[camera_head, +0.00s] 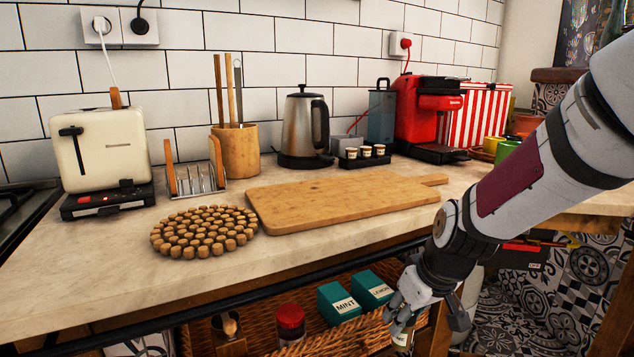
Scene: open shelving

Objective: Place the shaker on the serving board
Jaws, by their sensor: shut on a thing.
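The wooden serving board (340,205) lies flat and bare on the countertop, its handle pointing right. My gripper (428,318) is low at the right, below the counter's front edge and in front of the lower shelf. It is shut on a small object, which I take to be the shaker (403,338). Only a small part of the shaker shows beside the fingers; the rest is hidden by the gripper. The gripper is below and to the right of the board, apart from it.
A round cork trivet (205,232) lies left of the board. A toast rack (196,180), kettle (303,125) and tray of small cups (364,158) stand behind. A dark rail (200,310) runs along the counter front. Below are a red-lidded jar (291,322) and teal boxes (338,303).

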